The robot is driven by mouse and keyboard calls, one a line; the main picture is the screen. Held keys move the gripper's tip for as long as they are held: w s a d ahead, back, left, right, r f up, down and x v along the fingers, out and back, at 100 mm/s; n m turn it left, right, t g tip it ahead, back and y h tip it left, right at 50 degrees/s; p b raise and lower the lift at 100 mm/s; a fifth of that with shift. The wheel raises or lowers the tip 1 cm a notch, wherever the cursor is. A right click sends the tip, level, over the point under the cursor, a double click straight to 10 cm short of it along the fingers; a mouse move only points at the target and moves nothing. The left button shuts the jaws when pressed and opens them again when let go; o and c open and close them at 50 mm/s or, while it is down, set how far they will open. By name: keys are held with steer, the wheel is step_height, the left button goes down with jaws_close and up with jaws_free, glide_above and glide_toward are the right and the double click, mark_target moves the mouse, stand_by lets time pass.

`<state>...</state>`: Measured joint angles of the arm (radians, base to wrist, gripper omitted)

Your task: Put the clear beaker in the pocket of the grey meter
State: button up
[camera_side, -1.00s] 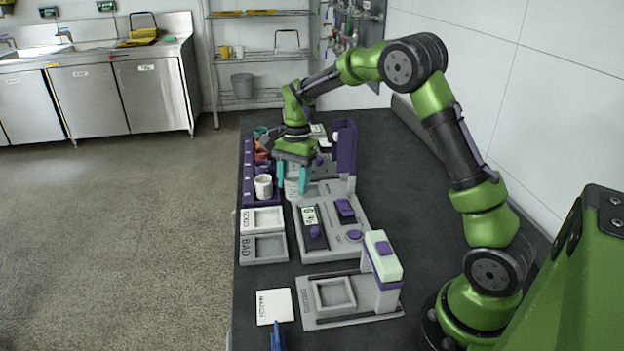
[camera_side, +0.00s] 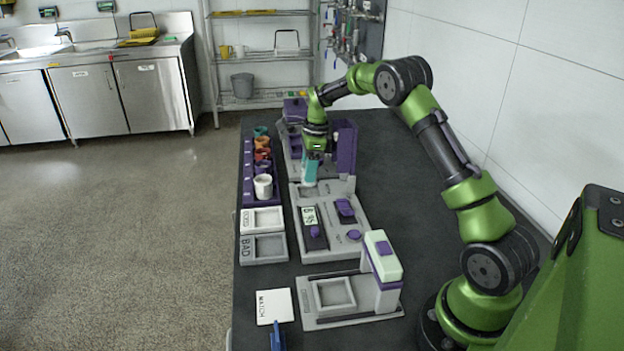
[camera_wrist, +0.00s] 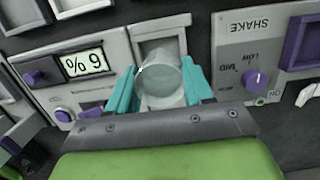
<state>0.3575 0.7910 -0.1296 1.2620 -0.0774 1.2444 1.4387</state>
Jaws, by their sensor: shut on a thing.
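My gripper (camera_side: 311,170) is shut on the clear beaker (camera_wrist: 160,82), with one teal finger on each side of it. The beaker is upright; in the side view only a pale bit of it shows below the fingers. It is over the grey meter (camera_side: 342,187), the narrow grey unit with an upright purple panel at its back. In the wrist view the meter's square pocket (camera_wrist: 163,30) is beyond the beaker, which overlaps its near edge. I cannot tell whether the beaker's base touches the meter.
A grey unit with a percent display (camera_wrist: 84,64) stands beside the meter, and a SHAKE unit (camera_wrist: 245,45) on its other side. The upright purple panel (camera_side: 346,148) is close right of my gripper. A purple rack (camera_side: 248,180) with several cups runs along the left.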

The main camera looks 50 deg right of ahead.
steer(key=shift+f, duration=1.95)
steer(key=shift+f, duration=0.1)
steer(key=o, duration=1.1)
steer(key=shift+f, duration=0.1)
steer(key=shift+c, duration=0.2)
steer(key=s+a+r+n+t, duration=0.1)
steer(key=s+a+r+n, duration=0.1)
steer(key=r, duration=0.7)
steer(key=s+a+r+n, duration=0.2)
steer(key=r, duration=0.7)
steer(key=s+a+r+n+t, duration=0.2)
steer(key=s+a+r+n, duration=0.45)
steer(key=a, duration=0.25)
steer(key=s+a+f+n+t, duration=0.1)
steer(key=s+a+n, duration=0.4)
steer(key=s, duration=0.3)
steer(key=s+a+f+n+t, duration=0.1)
steer(key=s+a+n+t, duration=0.1)
steer(key=s+a+n, duration=0.3)
steer(key=s+n, duration=0.2)
steer(key=s, duration=0.1)
steer(key=shift+a+f+y, duration=0.2)
steer(key=shift+f+y, duration=0.15)
steer(key=shift+y, duration=0.05)
steer(key=shift+w+n, duration=0.1)
steer(key=shift+n, duration=0.15)
